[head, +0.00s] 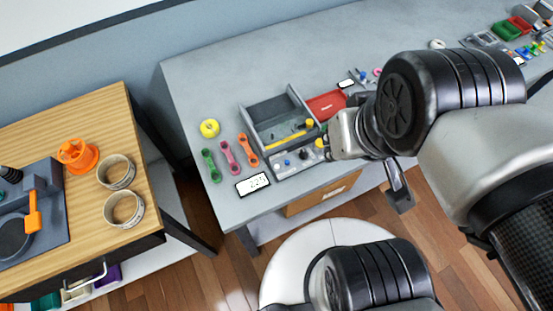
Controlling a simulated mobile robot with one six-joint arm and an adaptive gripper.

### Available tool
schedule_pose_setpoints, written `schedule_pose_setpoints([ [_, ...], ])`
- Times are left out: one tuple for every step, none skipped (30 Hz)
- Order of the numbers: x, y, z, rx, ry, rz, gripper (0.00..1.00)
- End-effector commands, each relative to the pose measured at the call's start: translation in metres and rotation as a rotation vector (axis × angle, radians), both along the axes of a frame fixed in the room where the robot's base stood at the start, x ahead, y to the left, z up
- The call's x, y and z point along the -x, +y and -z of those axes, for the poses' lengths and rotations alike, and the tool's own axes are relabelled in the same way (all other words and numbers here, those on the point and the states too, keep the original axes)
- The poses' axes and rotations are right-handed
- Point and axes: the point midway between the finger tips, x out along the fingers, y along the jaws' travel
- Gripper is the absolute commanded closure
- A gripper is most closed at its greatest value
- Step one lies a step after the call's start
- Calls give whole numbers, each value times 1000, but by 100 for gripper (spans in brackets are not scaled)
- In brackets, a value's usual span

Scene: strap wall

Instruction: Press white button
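A grey box (262,128) with an open compartment stands on the grey table. Its front panel (300,160) carries several small controls, among them a blue knob (303,154) and a yellow one (320,143). I cannot clearly make out a white button; it may be too small or hidden by my arm. My arm reaches in from the right, its wrist just right of the panel. A dark part of my gripper (399,190) hangs beyond the table's front edge. Its fingers are mostly hidden, so I cannot tell whether it is open.
A wooden table (85,130) with rings is at left. Wooden floor shows between the tables.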

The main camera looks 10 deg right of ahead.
Motion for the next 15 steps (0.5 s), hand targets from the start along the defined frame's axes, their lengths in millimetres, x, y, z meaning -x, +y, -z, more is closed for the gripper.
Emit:
schedule_pose_setpoints([
  [0,0,0,0,0,0,92],
  [0,0,0,0,0,0,94],
  [0,0,0,0,0,0,96],
  [0,0,0,0,0,0,98],
  [0,0,0,0,0,0,100],
  [0,0,0,0,0,0,100],
  [0,0,0,0,0,0,100],
  [0,0,0,0,0,0,100],
  [0,0,0,0,0,0,100],
  [0,0,0,0,0,0,100],
  [0,0,0,0,0,0,100],
  [0,0,0,0,0,0,100],
  [0,0,0,0,0,0,100],
  [0,0,0,0,0,0,100],
  [0,0,0,0,0,0,100],
])
